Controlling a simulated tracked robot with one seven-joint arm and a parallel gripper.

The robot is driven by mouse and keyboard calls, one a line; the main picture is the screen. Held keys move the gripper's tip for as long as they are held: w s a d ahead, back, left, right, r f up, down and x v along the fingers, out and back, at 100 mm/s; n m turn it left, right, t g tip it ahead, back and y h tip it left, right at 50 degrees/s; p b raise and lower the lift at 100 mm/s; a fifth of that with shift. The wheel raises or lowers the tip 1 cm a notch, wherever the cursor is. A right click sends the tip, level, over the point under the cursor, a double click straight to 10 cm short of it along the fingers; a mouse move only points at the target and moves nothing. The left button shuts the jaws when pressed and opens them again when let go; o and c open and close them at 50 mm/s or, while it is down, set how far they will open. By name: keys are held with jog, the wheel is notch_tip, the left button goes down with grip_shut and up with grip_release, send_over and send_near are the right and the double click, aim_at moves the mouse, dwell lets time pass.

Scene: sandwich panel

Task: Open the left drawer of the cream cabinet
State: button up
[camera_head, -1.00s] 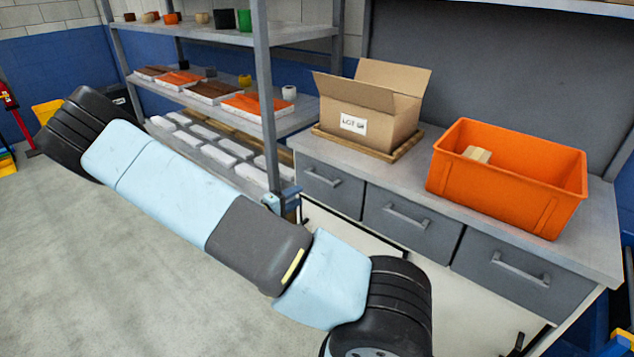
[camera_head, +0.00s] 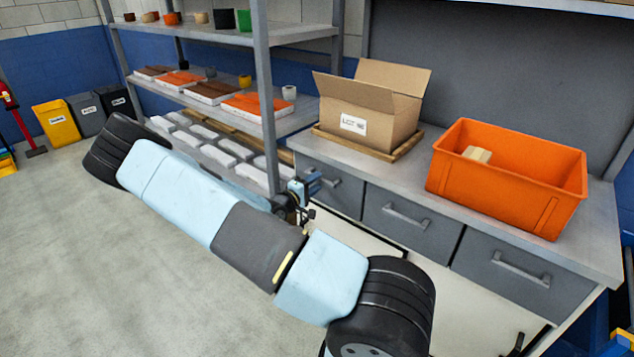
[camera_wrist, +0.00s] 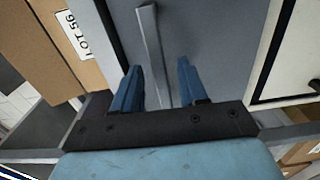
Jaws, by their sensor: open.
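The cream cabinet (camera_head: 468,308) has a row of grey drawers under a grey top. Its left drawer (camera_head: 346,201) is closed, and my gripper hides part of its front in the head view. My gripper (camera_head: 310,186) is in front of that drawer. In the wrist view, the blue fingers of my gripper (camera_wrist: 160,65) are open. The drawer's bar handle (camera_wrist: 151,45) runs between them against the grey drawer front (camera_wrist: 205,40). No contact between fingers and handle can be made out.
A cardboard box (camera_head: 352,145) on a wooden board and an orange crate (camera_head: 500,195) stand on the cabinet top. A shelf rack (camera_head: 263,90) stands close to the left of my gripper.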

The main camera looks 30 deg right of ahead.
jog(key=shift+x, duration=1.4)
grip_shut()
